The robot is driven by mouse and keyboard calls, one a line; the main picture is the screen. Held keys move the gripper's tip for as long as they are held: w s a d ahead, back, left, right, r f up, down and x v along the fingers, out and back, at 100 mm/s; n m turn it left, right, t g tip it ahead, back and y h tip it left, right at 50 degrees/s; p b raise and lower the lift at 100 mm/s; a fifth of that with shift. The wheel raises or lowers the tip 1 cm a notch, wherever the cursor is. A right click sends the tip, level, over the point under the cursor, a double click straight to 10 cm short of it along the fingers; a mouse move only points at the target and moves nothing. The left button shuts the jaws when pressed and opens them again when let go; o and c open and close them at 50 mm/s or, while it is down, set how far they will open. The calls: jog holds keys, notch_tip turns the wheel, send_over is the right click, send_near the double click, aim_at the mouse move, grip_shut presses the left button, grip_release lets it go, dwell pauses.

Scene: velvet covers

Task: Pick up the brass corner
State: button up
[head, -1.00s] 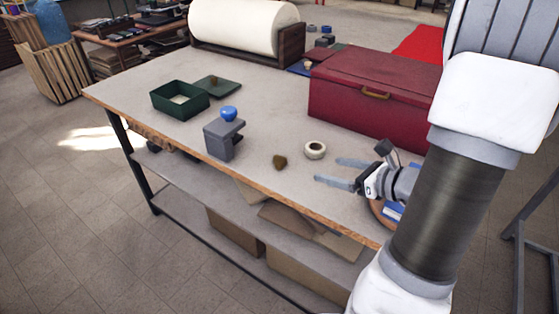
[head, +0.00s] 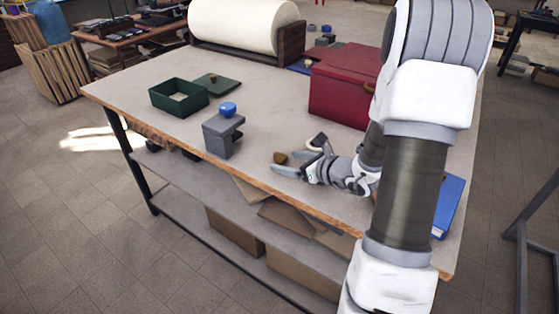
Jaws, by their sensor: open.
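The brass corner (head: 280,158) is a small dark golden-brown piece on the grey table top near its front edge. My gripper (head: 281,162) is open, with its two fingers pointing left. Its fingertips are at the brass corner, which appears between or just beyond them. I cannot tell whether the fingers touch it.
A tape roll (head: 318,142) is partly hidden behind my gripper. A green box (head: 178,97), a red chest (head: 340,92) and a blue book (head: 449,205) are also on the table (head: 255,80).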

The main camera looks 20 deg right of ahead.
jog(key=shift+w+a+f, duration=0.15)
jog(key=shift+w+f, duration=0.05)
jog(key=shift+w, duration=0.15)
jog(key=shift+c, duration=0.3)
grip_shut()
jog(key=shift+r, duration=0.1)
